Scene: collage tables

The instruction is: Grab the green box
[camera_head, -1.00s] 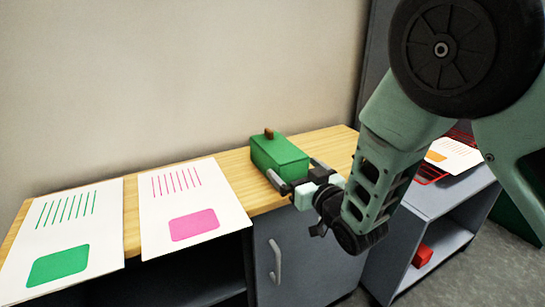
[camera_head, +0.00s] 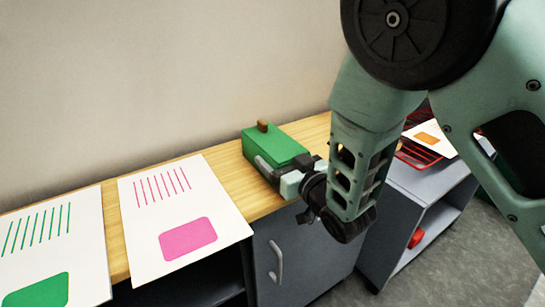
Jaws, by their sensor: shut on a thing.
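The green box (camera_head: 275,146) sits on the wooden tabletop near the wall, with a small brown knob (camera_head: 263,126) on its top. My gripper (camera_head: 280,168) reaches in from the right, at the box's front right side. It is shut on the box. One finger shows along the near face; the other finger is mostly hidden by the box and my wrist. I cannot tell whether the box is lifted off the table.
Sheets with a pink patch (camera_head: 189,237) and a green patch (camera_head: 37,290) lie left of the box, overhanging the front edge. A cabinet door with a handle (camera_head: 276,261) is below. At right, a grey shelf unit (camera_head: 418,187) bears an orange-patched sheet (camera_head: 431,138); a red object (camera_head: 416,238) is inside.

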